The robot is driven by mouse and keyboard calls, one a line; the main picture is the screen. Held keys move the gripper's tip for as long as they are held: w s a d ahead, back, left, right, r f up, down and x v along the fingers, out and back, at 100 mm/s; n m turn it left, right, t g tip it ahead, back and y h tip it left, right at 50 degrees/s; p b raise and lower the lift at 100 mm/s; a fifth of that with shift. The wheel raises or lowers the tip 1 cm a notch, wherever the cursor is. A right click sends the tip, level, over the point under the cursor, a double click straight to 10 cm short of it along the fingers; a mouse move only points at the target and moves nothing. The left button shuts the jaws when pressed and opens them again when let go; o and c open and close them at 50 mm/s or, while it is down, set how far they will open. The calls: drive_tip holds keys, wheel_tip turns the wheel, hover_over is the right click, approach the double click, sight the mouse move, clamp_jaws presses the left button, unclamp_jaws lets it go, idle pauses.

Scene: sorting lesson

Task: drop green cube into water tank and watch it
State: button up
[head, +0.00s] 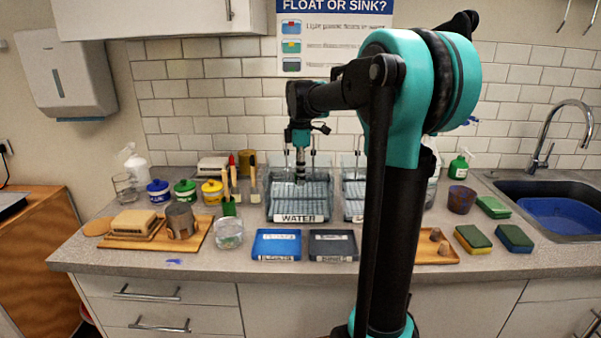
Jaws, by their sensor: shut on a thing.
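The water tank (297,214) is a clear box with a "WATER" label on its front, standing on the counter at the middle. My gripper (300,179) points down over the tank, with its fingertips at about the level of the tank's rim or just inside it; I cannot tell which. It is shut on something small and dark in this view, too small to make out. I cannot pick out the green cube for certain.
A second clear tank (352,210) stands just right, partly hidden by my arm. Blue (276,246) and dark (333,246) labelled trays lie in front. A glass bowl (229,234), lidded pots and a wooden board (143,236) are left. Sponges and the sink (560,216) are right.

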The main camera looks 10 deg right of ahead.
drive_tip(key=o, duration=1.1)
drive_tip(key=shift+r, duration=0.1)
wheel_tip(320, 180, up, 10)
idle(0.3)
